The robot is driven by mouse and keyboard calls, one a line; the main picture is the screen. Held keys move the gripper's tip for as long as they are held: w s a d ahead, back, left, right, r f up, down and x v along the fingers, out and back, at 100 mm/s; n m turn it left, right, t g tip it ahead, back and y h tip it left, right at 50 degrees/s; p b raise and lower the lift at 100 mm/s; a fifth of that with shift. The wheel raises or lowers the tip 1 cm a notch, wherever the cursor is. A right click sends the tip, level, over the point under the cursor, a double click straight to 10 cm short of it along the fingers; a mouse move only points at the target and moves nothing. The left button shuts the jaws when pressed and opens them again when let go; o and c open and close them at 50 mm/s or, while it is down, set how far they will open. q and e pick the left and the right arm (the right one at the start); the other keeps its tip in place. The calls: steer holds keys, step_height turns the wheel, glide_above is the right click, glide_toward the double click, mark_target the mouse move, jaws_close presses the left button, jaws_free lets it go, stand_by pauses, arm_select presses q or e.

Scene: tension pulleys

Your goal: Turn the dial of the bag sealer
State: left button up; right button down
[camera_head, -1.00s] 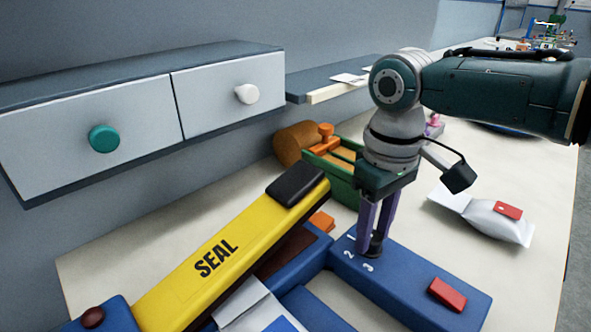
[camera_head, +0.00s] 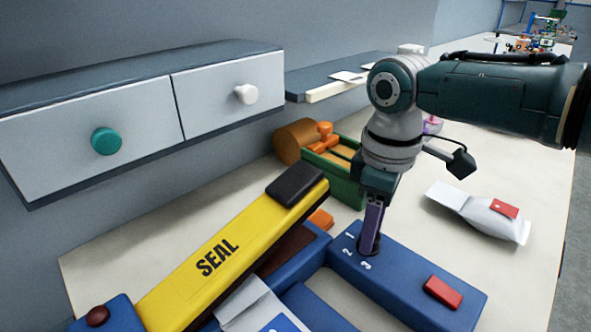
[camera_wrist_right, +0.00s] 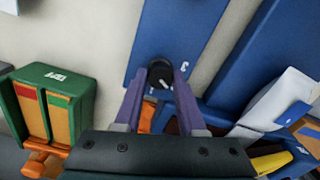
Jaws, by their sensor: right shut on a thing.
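The bag sealer has a yellow arm (camera_head: 230,250) marked SEAL and a blue base (camera_head: 400,290) with printed numbers 1, 2 and 3. Its black dial (camera_head: 368,246) stands on the base beside the numbers, mostly hidden by my right gripper in the head view. In the right wrist view the round black dial (camera_wrist_right: 160,74) with a pale pointer mark sits between the purple fingertips. My right gripper (camera_head: 370,238) points down and is shut on the dial. My left gripper is not in view.
A red block (camera_head: 443,292) is on the blue base. A white packet (camera_head: 482,213) with a red label lies at the right. A green box (camera_head: 340,178) stands behind the base. Drawers with a teal knob (camera_head: 106,141) and a white knob hang on the wall.

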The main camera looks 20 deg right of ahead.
steer(key=shift+c, duration=2.4)
jaws_free()
steer(key=shift+r, duration=0.1)
step_height(320, 180, up, 10)
steer(key=p, duration=0.2)
